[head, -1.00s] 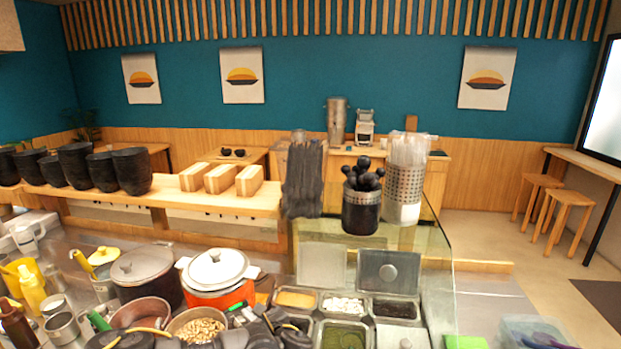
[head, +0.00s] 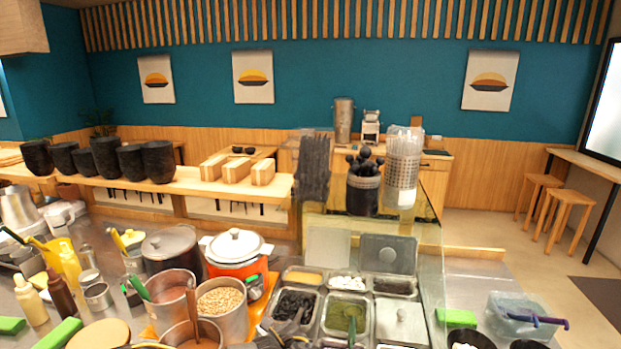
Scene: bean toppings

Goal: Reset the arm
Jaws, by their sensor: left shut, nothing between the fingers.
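My left gripper (head: 292,328) shows only in part at the bottom edge of the head view, a dark shape in front of the metal topping pans. It is shut with nothing held, over or near the pan of dark topping (head: 294,305); I cannot tell whether it touches the pan. My right gripper is not in view.
Metal pots, one with beans (head: 221,300), stand left of the gripper, with an orange pot (head: 236,252) behind. Squeeze bottles (head: 30,299) stand farther left. A glass guard (head: 431,285) rises at right; a clear bin (head: 520,315) sits beyond it.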

